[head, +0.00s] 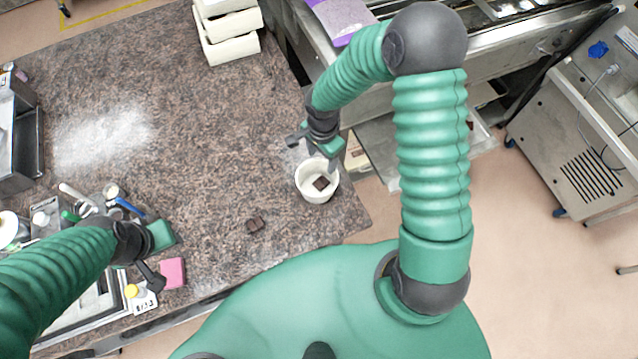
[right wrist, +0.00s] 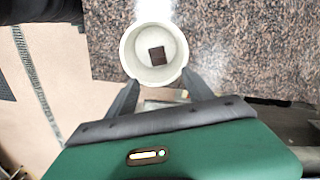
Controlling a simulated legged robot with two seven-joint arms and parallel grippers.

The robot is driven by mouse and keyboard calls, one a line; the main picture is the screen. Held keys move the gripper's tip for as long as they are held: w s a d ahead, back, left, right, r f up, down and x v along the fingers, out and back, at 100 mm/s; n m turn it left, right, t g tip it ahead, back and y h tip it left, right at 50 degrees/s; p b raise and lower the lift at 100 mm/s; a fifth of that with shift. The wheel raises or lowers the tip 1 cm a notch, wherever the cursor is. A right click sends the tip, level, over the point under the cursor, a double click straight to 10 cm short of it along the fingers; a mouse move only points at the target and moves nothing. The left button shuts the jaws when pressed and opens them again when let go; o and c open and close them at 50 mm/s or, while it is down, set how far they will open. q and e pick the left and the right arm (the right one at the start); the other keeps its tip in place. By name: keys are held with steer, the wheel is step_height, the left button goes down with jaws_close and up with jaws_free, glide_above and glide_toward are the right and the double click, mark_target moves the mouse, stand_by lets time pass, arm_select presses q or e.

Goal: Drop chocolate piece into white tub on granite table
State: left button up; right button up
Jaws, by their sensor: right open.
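The white tub (head: 301,191) stands on the granite table (head: 215,150) near its right edge. A dark square chocolate piece (head: 321,184) shows inside the tub's opening, and also in the right wrist view (right wrist: 157,56).
Tools (head: 112,192) clutter the left side. Stacked cream bins (head: 230,48) stand at the back. White powder (head: 105,140) covers part of the table; its middle is clear.

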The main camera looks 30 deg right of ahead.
step_height(320, 180, up, 12)
steer(key=a+r+b, duration=0.1)
steer(key=a+b, duration=0.1)
steer(key=a, duration=0.1)
arm_select(q)
steer(key=s+b+x, duration=0.3)
steer(key=b+x, duration=0.9)
steer(key=x, duration=0.2)
steer(key=shift+s+a+f, duration=0.25)
steer(key=shift+f, duration=0.1)
arm_select(e)
steer(key=s+f+n+t, duration=0.1)
steer(key=s+f+n, duration=0.3)
steer(key=f+n, duration=0.3)
steer(key=s+f+n+t, duration=0.1)
steer(key=s+f+n, duration=0.4)
steer(key=f+n, duration=0.2)
steer(key=shift+s+d+f+n+t, duration=0.15)
steer(key=shift+s+f+n+t, duration=0.15)
steer(key=shift+f, duration=0.1)
arm_select(q)
steer(key=shift+a, duration=0.1)
steer(key=shift+s+a, duration=0.1)
steer(key=shift+a, duration=0.15)
arm_select(e)
steer(key=shift+a+r, duration=0.1)
steer(key=shift+a, duration=0.2)
